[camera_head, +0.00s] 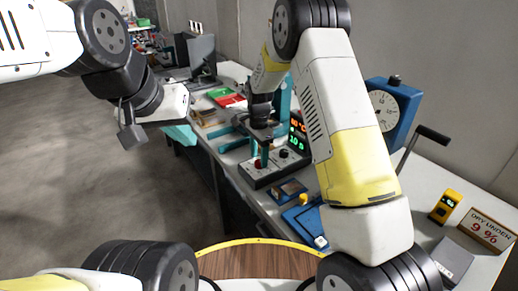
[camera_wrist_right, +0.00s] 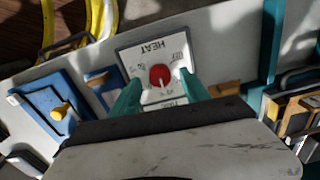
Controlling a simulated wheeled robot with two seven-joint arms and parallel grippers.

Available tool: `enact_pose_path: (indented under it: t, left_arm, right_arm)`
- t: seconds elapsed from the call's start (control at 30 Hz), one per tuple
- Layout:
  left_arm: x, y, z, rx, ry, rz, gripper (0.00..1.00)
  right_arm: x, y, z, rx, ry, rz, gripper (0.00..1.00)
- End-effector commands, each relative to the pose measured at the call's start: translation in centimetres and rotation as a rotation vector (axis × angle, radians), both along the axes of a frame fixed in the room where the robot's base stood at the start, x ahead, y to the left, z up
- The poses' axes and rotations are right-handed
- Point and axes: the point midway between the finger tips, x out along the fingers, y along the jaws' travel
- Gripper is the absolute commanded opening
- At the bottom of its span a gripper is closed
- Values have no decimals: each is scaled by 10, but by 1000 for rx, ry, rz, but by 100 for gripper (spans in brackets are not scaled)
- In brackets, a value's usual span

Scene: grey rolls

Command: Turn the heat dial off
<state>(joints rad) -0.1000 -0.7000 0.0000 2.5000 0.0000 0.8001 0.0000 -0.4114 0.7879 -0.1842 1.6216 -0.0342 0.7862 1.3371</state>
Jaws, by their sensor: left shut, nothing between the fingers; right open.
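The heat dial (camera_wrist_right: 160,75) is a red round knob with a white mark, on a white plate (camera_wrist_right: 141,58) lettered HEAT, which appears upside down in the right wrist view. The white mark points toward the bottom of that view. In the head view the dial (camera_head: 257,163) is a small red spot on a control box (camera_head: 262,178). My right gripper (camera_wrist_right: 159,80) is open, its teal fingers on either side of the dial; whether they touch it I cannot tell. It also shows in the head view (camera_head: 263,152). My left gripper (camera_head: 131,135) is shut and empty, away from the bench.
A digital display (camera_head: 297,131) stands behind the control box. A blue dial gauge (camera_head: 391,108) stands at the wall. A blue device with a yellow knob (camera_head: 301,215), a yellow meter (camera_head: 445,206) and a sign (camera_head: 486,231) are on the bench. Open floor lies left.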

Motion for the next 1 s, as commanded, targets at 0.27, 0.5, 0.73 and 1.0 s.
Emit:
enact_pose_path:
  t: [0.27,0.5,0.73,1.0]
  left_arm:
    - [0,0,0,0,0,0,0]
    - [0,0,0,0,0,0,0]
    - [0,0,0,0,0,0,0]
    - [0,0,0,0,0,0,0]
  right_arm:
    - [0,0,-17,1,-1,0,54]
    - [0,0,-17,1,-1,0,44]
    - [0,0,-17,1,-1,0,0]
    - [0,0,-17,1,-2,18,0]
